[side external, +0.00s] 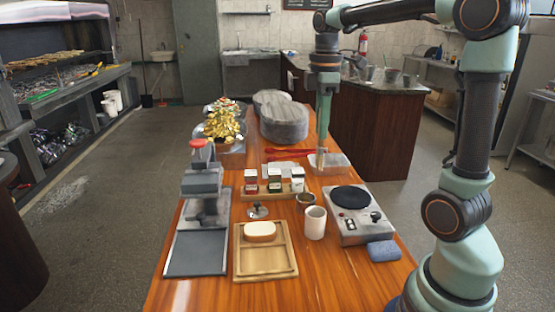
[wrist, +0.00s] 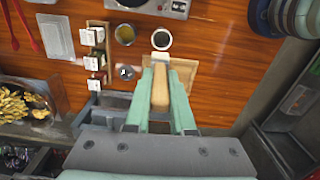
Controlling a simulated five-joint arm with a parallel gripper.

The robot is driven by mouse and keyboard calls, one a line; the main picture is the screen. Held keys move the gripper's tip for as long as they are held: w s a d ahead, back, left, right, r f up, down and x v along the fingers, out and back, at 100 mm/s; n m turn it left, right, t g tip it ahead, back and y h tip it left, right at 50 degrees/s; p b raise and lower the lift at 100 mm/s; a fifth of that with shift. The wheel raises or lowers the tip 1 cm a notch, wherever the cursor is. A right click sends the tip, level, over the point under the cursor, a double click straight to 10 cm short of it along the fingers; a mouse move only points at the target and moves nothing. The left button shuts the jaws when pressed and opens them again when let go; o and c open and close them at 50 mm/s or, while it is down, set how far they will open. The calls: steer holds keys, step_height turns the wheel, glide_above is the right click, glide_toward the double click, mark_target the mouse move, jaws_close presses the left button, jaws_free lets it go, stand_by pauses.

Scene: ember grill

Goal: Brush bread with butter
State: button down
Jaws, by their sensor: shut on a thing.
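My gripper (side external: 322,148) hangs pointing down over the far right part of the wooden table. It is shut on a wooden-handled brush (wrist: 160,92), whose handle lies between the fingers in the wrist view. The pale bread (side external: 260,231) lies on a wooden board (side external: 265,262) at the near middle of the table; my gripper is well beyond it. In the wrist view the board (wrist: 184,70) is partly covered by my fingers and the bread is hidden. A small bowl (side external: 306,198) with yellowish-brown contents, perhaps butter, also shows in the wrist view (wrist: 125,34).
A white cup (side external: 315,223) stands right of the board. A hot plate (side external: 352,208) and blue sponge (side external: 383,251) are at right. A press (side external: 203,190) stands left. Spice jars (side external: 274,184), a metal-knobbed lid (side external: 258,210) and red tongs (side external: 288,153) sit mid-table.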

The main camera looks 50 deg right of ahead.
steer(key=w+d+f, duration=0.3)
steer(key=f, duration=0.6)
steer(key=w+d+f, duration=0.3)
steer(key=w+f, duration=0.1)
steer(key=f, duration=0.5)
steer(key=shift+w+d+f, duration=0.25)
steer(key=shift+d+f, duration=0.1)
steer(key=shift+d, duration=0.05)
steer(key=shift+f, duration=0.7)
stand_by(1.5)
steer(key=shift+r, duration=0.1)
step_height(320, 180, up, 7)
stand_by(0.8)
steer(key=shift+a, duration=0.1)
stand_by(0.4)
